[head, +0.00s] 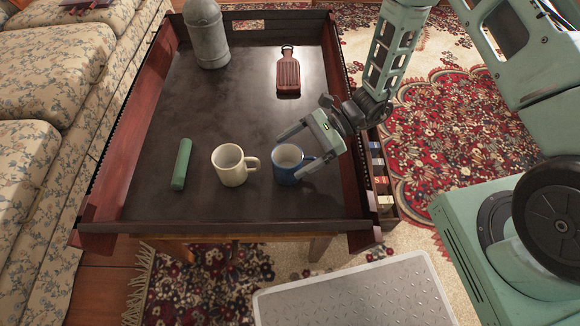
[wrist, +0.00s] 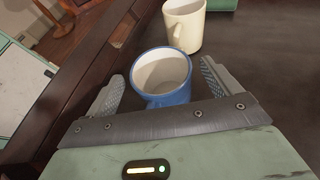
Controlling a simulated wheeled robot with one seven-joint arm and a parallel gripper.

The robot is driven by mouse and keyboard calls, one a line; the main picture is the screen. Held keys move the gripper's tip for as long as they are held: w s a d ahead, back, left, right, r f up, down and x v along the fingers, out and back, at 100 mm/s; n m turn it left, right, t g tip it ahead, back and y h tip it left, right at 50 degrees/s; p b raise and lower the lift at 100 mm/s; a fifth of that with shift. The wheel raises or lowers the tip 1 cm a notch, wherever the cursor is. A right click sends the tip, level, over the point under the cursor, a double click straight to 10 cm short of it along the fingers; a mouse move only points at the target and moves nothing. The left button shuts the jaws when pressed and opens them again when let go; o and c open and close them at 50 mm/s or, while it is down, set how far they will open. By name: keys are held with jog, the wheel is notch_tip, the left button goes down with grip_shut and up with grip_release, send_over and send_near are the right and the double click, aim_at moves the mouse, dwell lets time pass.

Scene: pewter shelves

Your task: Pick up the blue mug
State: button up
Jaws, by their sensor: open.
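The blue mug (head: 288,165) stands upright near the front right of the dark tray table (head: 200,120). Its inside is white, and its handle points right in the head view, toward my gripper. My gripper (head: 290,153) is open, with its fingers low around the mug's upper part. In the wrist view the blue mug (wrist: 163,77) sits between the two open fingers of my gripper (wrist: 163,82), with gaps on both sides. I cannot tell whether either finger touches it. The mug's lower part is partly hidden by the gripper in the wrist view.
A cream mug (head: 231,166) stands just left of the blue mug, with a green block (head: 181,164) farther left. A ribbed red-brown bottle (head: 288,75) and a grey bottle (head: 206,35) are toward the back. Raised wooden walls (head: 345,150) edge the table. Its middle is clear.

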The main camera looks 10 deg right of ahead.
jog(key=shift+x, duration=0.9)
jog(key=shift+c, duration=0.3)
jog(key=c, duration=1.2)
